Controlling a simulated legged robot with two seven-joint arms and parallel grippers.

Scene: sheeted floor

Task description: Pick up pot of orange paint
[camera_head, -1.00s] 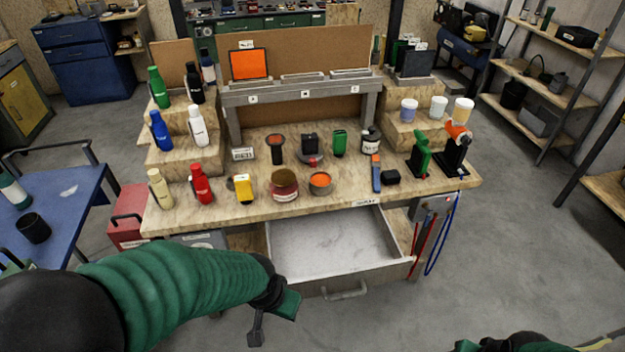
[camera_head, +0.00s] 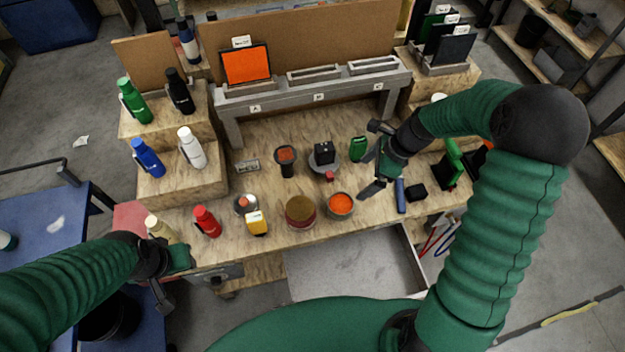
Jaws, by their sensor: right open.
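The pot of orange paint (camera_head: 340,204) is a small round pot with an orange top. It stands upright near the front edge of the wooden workbench (camera_head: 270,232), right of a wider dark red pot (camera_head: 300,212). My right gripper (camera_head: 367,173) is open and empty, its fingers pointing left over the bench. It is just behind and to the right of the orange pot, apart from it. My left gripper (camera_head: 176,279) is at the lower left, in front of the bench, its fingers apart and empty.
A yellow container (camera_head: 257,223) and a red bottle (camera_head: 206,221) stand left of the pots. A blue-handled tool (camera_head: 400,196) and a black block (camera_head: 416,192) lie to the right. An open drawer (camera_head: 350,265) juts out below the front edge.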

